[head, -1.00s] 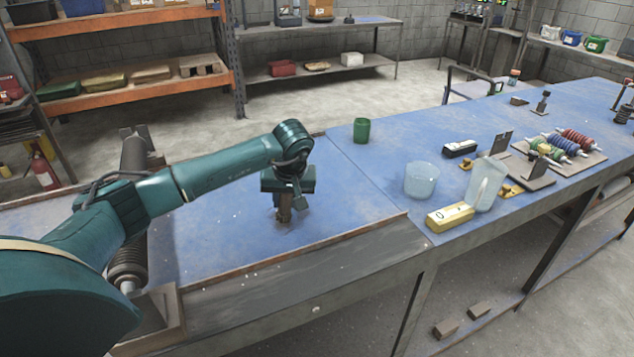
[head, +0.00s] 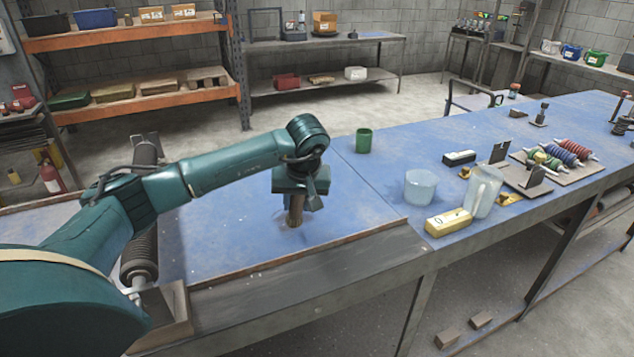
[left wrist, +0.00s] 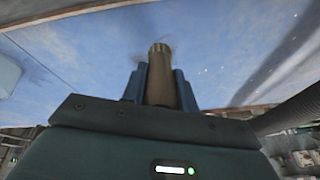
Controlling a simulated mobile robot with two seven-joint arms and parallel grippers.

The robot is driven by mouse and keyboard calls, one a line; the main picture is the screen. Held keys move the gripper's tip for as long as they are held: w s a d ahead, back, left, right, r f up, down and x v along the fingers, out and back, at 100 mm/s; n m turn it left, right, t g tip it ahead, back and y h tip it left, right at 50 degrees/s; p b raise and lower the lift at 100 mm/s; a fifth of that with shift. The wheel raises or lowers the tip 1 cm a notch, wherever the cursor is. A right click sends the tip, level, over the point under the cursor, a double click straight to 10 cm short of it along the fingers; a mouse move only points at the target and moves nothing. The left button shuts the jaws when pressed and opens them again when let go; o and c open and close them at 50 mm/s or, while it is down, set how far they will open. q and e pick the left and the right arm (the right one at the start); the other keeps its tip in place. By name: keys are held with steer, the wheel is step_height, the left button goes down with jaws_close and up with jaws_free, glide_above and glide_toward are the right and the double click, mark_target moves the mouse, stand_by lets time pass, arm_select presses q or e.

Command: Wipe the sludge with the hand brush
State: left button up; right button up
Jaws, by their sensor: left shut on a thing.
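My left gripper (head: 299,203) points down over the blue bench top (head: 230,240) and is shut on the brown hand brush (head: 296,212). Below the jaws the brush stands roughly upright, with its lower end at or just above the surface. In the left wrist view the brush (left wrist: 161,75) shows as a brown cylinder between the two fingers (left wrist: 160,90). Its bristles cannot be made out. A faint dark smear (head: 287,238), perhaps the sludge, lies by the brush's lower end. My right gripper is out of sight.
A green cup (head: 363,141) stands beyond the brush. A clear tub (head: 419,187), a clear jug (head: 483,197) and a yellow block (head: 448,222) stand to the right. A dark roller (head: 141,215) lies along the left. The bench around the brush is clear.

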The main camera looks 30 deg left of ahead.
arm_select(q)
steer(key=shift+r, duration=1.95)
